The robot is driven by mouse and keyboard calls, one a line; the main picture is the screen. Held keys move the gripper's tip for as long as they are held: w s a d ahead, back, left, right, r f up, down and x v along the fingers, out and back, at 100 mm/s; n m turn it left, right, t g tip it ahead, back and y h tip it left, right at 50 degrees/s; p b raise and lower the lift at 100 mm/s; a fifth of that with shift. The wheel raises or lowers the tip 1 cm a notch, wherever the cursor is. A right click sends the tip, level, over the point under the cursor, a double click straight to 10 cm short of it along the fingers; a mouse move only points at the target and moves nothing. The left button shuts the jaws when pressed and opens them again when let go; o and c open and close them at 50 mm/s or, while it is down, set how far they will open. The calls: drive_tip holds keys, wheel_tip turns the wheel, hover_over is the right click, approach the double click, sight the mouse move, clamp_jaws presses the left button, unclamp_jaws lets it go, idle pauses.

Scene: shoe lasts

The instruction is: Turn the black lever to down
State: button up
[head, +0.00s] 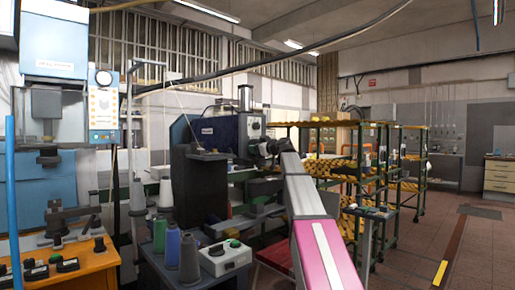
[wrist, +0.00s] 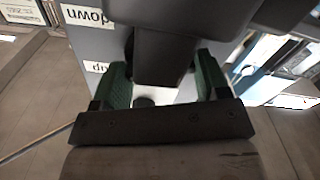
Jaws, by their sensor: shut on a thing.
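The black lever (wrist: 165,62) is in the wrist view, a dark bar between the two green finger pads of my gripper (wrist: 162,84). My gripper is shut on it. A pale panel behind carries two white labels, upside down in this view: "down" (wrist: 88,17) at the top and "up" (wrist: 97,67) below it. I cannot tell which label the lever points to. In the head view my gripper (head: 268,148) is at the right side of a dark machine (head: 222,133); the lever is hidden there.
A bench with thread cones (head: 189,262) and a white switch box (head: 224,257) stands in front of the machine. An orange table (head: 75,268) with dark devices is at left. Green racks with yellow lasts (head: 335,135) stand behind my arm. Tiled floor (head: 475,245) at right is open.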

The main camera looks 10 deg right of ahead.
drive_tip(key=m, duration=0.5)
drive_tip(key=shift+m, duration=0.3)
drive_tip(key=m, duration=0.5)
drive_tip(key=shift+d, duration=0.1)
drive_tip(key=shift+f+m, duration=0.1)
drive_tip(key=shift+m, duration=0.3)
drive_tip(key=o, duration=0.9)
drive_tip(key=shift+o, duration=0.2)
drive_tip(key=v, duration=1)
drive_tip(key=shift+s+d, duration=0.3)
